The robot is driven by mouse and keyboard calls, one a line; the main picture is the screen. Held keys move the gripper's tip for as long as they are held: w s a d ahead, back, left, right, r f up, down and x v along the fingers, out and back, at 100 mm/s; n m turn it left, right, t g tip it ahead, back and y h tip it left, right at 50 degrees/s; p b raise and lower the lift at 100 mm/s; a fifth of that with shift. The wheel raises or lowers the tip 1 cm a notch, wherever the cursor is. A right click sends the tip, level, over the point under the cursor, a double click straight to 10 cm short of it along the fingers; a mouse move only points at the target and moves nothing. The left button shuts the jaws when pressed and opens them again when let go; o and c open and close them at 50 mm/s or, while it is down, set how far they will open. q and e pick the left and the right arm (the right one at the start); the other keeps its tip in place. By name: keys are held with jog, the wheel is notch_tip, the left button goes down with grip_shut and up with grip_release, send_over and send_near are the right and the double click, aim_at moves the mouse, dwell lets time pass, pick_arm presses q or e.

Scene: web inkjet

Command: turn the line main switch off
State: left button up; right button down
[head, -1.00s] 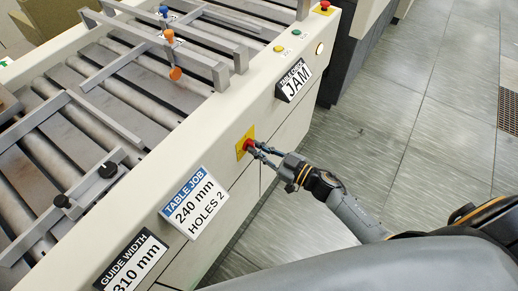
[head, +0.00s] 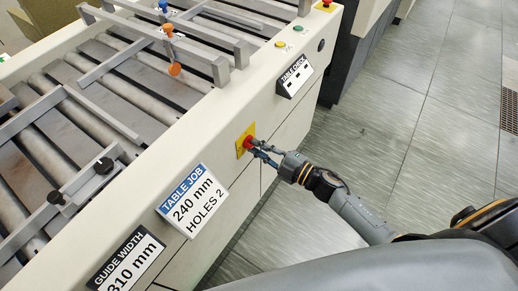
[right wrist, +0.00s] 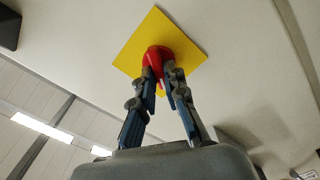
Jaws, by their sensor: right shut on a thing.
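The line main switch is a red knob (right wrist: 157,57) on a yellow square plate (right wrist: 141,40), fixed to the side panel of the cream machine. In the head view the red knob (head: 248,142) and yellow plate (head: 240,150) sit between two signs. My right gripper (head: 256,147) is shut on the red knob. In the right wrist view its two fingers (right wrist: 162,76) close on the knob from both sides and hide part of it. My left gripper is not in view.
The table check display (head: 294,78) shows dashes, and a dark round lamp (head: 321,46) is near it. Yellow (head: 280,44) and green (head: 298,28) buttons are on the top edge. The table job sign (head: 192,201) is left of the switch. Open floor (head: 400,150) lies right.

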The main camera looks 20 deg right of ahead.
jog(key=n, duration=0.2)
jog(key=n+b, duration=0.1)
jog(key=n, duration=0.1)
jog(key=n+b, duration=0.1)
jog(key=n, duration=0.1)
jog(key=shift+f, duration=0.25)
jog(key=shift+n, duration=0.3)
jog(key=c, duration=1.4)
grip_release()
jog(key=shift+s, duration=0.1)
jog(key=v, duration=1.2)
